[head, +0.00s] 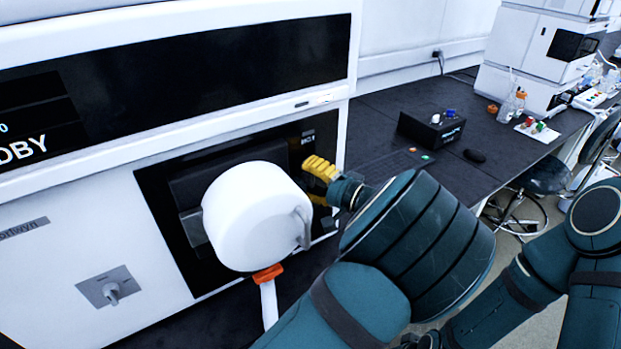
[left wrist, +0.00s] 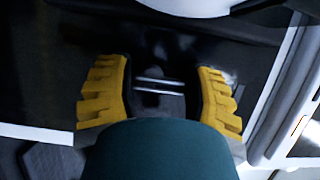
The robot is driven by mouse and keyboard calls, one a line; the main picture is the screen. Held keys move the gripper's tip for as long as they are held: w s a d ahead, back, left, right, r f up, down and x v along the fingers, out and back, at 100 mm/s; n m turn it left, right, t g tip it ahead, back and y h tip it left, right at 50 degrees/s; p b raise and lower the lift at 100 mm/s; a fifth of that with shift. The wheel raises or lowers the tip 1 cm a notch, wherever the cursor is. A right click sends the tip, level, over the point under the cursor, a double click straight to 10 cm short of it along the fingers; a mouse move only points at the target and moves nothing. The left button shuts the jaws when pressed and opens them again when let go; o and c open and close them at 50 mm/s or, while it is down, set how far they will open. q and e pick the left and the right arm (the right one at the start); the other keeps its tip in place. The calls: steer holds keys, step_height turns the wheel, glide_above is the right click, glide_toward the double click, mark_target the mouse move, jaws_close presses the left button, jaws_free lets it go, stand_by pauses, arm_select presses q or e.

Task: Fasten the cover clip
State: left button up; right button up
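My left gripper (head: 320,168) has yellow ridged fingers and is beside the dark recessed front panel (head: 160,205) of the white instrument, right of a large white round part (head: 250,215). In the left wrist view its two fingers (left wrist: 163,80) stand apart. Between them lies a dark fitting with two bright metal bars (left wrist: 160,84), perhaps the cover clip. I cannot tell whether the fingers touch it or whether it is fastened. The white round part hides much of the panel in the head view. My right gripper is not in view.
An orange tab (head: 268,273) with a white stem sits below the white round part. A stool (head: 545,178) stands beyond. The bench near the box is mostly clear.

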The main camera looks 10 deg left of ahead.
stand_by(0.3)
arm_select(q)
steer(key=v, duration=1.2)
